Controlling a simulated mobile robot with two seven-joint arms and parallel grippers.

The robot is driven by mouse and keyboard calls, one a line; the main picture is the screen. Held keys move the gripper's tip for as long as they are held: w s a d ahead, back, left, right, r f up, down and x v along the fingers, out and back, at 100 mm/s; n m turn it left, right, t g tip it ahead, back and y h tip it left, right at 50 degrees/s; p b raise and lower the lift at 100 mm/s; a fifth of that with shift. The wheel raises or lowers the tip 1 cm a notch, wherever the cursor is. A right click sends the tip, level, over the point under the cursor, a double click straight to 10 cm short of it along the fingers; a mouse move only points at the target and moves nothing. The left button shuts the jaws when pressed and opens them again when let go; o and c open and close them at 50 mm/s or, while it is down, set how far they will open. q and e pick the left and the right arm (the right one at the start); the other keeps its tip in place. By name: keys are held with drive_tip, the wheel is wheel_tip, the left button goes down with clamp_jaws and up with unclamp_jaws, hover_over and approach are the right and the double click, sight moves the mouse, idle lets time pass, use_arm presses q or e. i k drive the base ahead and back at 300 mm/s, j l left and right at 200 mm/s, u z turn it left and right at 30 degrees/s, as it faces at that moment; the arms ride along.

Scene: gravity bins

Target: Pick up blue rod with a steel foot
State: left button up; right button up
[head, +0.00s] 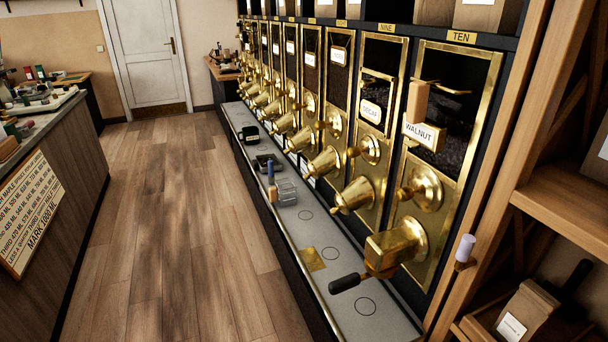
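Neither of my grippers shows in the head view.
The grey ledge (340,300) runs along the bins, with marked circles and a brass plate (313,259). A black-handled brass spout (388,249) juts over its near end. Wooden shelving (560,215) stands at right, a counter (60,125) at left. The floor between is clear.

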sight(271, 176)
drive_tip(key=i+j+z, duration=0.45)
drive_tip(key=i, duration=0.15)
drive_tip(key=i+j+z, duration=0.4)
drive_tip(key=i+j, duration=0.15)
drive_tip(key=j, duration=0.1)
